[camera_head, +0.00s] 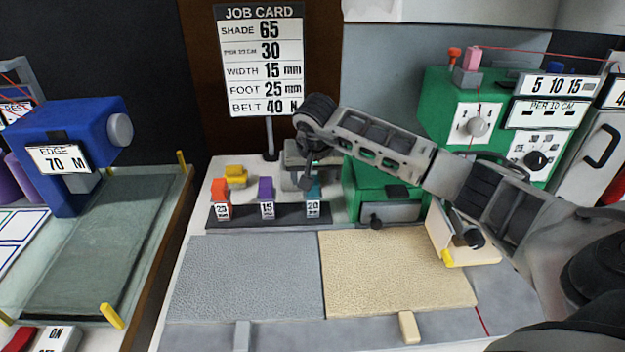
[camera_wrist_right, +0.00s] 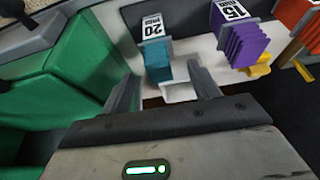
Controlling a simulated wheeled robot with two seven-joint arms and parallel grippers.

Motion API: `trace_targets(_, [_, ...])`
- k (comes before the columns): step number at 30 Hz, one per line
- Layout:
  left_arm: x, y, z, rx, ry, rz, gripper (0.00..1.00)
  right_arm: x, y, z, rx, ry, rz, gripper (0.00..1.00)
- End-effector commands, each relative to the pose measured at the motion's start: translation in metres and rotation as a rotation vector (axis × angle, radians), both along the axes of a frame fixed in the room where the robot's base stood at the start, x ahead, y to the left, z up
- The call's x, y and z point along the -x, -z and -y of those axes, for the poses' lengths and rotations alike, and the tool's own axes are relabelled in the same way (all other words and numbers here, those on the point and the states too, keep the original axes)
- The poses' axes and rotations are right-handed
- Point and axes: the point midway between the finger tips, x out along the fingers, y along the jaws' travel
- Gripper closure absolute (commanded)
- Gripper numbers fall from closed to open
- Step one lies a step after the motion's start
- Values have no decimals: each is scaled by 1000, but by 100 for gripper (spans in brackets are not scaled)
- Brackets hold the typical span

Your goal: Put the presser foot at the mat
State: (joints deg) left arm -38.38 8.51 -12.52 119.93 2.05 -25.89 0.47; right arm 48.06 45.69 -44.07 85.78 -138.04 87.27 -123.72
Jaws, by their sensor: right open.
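Three presser feet stand on a dark rack (camera_head: 287,213): an orange one (camera_head: 220,192) labelled 25, a purple one (camera_head: 265,188) labelled 15, and a teal one (camera_head: 314,189) labelled 20. In the right wrist view the teal foot (camera_wrist_right: 158,68) lies just beyond my open right gripper (camera_wrist_right: 163,84), with a pale piece (camera_wrist_right: 181,92) between the fingers. My right gripper (camera_head: 308,180) hangs over the rack's right end in the head view, partly covering the teal foot. A grey mat (camera_head: 245,280) and a beige mat (camera_head: 395,270) lie in front, both bare. My left gripper is not in view.
A job card (camera_head: 262,60) behind reads FOOT 25 mm. A yellow piece (camera_head: 236,174) sits behind the rack. A green machine (camera_head: 385,190) stands close right of the rack. A blue machine (camera_head: 65,145) stands on the left bench. A cream holder (camera_head: 470,250) is at right.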

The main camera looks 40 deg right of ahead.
Motion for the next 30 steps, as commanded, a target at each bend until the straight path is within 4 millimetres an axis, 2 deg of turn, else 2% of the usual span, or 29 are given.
trace_targets(6, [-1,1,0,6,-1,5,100,15,-46,-9,1,-2,6,39])
trace_targets(13, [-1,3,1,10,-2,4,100,27,-80,-17,1,-1,3,39])
trace_targets(18, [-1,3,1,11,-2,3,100,32,-89,-20,0,-1,0,39])
trace_targets(30, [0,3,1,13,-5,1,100,32,-90,-20,0,0,0,39])
